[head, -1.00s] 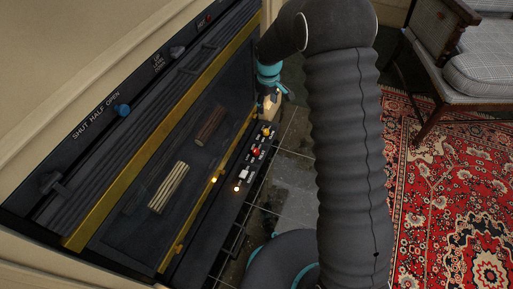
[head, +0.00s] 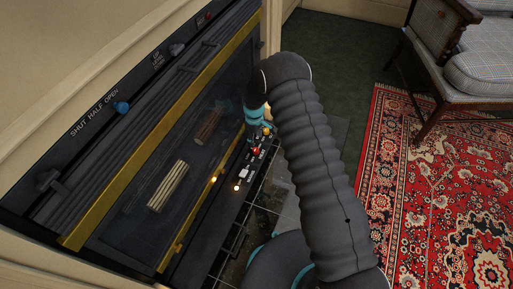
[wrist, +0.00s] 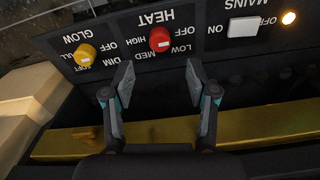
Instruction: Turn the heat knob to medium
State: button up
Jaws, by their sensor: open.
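The red heat knob (wrist: 160,39) sits on the black control panel, between OFF, LOW, MED and HIGH labels that appear upside down in the wrist view. It has a short white mark on its face; I cannot tell for sure which label it points at. The knob also shows in the head view (head: 256,151). My gripper (wrist: 160,82) is open and empty. Its two fingertips are either side of the knob's line but short of it, apart from it in the picture. In the head view my gripper (head: 258,116) is partly hidden by my arm.
A yellow glow knob (wrist: 85,54) and a white mains switch (wrist: 244,26) flank the heat knob closely. A lit lamp (wrist: 288,18) is beyond the switch. A brass bar (wrist: 270,122) runs below. A pale block (wrist: 32,105) stands at left. An armchair (head: 480,70) is away right.

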aim_at(256, 149)
notch_tip(256, 149, down, 8)
jog(key=shift+r, duration=0.15)
dwell(0.3)
grip_shut()
